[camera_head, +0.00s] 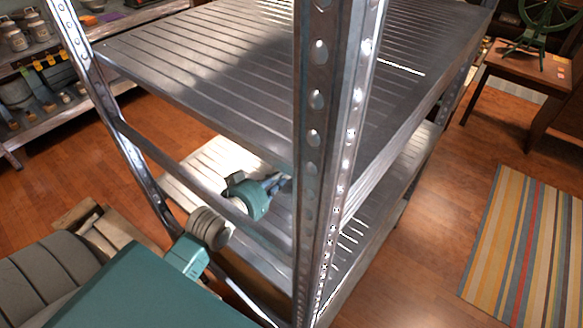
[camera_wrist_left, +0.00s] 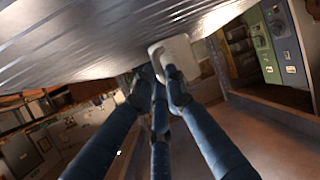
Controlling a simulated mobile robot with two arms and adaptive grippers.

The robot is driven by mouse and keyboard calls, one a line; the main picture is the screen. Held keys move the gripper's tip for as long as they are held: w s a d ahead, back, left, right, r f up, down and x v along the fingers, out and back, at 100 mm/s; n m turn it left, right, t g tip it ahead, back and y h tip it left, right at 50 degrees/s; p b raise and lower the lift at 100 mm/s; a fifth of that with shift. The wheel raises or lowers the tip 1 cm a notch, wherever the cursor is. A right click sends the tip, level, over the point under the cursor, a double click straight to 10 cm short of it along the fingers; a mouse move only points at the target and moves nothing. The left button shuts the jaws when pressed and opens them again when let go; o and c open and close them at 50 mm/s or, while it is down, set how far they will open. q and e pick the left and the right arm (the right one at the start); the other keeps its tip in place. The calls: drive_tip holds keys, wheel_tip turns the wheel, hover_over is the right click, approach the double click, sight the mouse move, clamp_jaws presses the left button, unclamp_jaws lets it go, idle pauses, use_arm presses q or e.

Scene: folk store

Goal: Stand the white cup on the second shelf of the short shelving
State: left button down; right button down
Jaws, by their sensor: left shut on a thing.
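The short shelving is a grey metal rack with slatted shelves and perforated posts. My left arm reaches in between its upper shelf (camera_head: 165,62) and the shelf below (camera_head: 215,155). My left gripper (camera_head: 277,183) is over that lower shelf, partly hidden behind the front post. In the left wrist view, my left gripper (camera_wrist_left: 160,88) is shut on the white cup (camera_wrist_left: 178,52), which shows beyond the fingertips next to a slatted metal surface. I cannot tell whether the cup touches it. The cup is hidden in the head view. My right gripper is out of view.
A perforated post (camera_head: 325,130) stands close to my left gripper. Another shelf unit with jars (camera_head: 17,38) is at the far left. A wooden table (camera_head: 515,72) and a striped rug (camera_head: 525,245) are at the right. Wooden floor lies open around the rack.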

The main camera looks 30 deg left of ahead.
use_arm(q)
drive_tip(key=w, duration=0.7)
drive_tip(key=shift+f, duration=0.1)
wheel_tip(320, 180, down, 3)
drive_tip(key=shift+a+f, duration=0.1)
drive_tip(key=shift+f, duration=0.05)
drive_tip(key=c, duration=1.8)
unclamp_jaws()
drive_tip(key=shift+o, duration=0.2)
drive_tip(key=shift+s, duration=0.1)
drive_tip(key=v, duration=1.2)
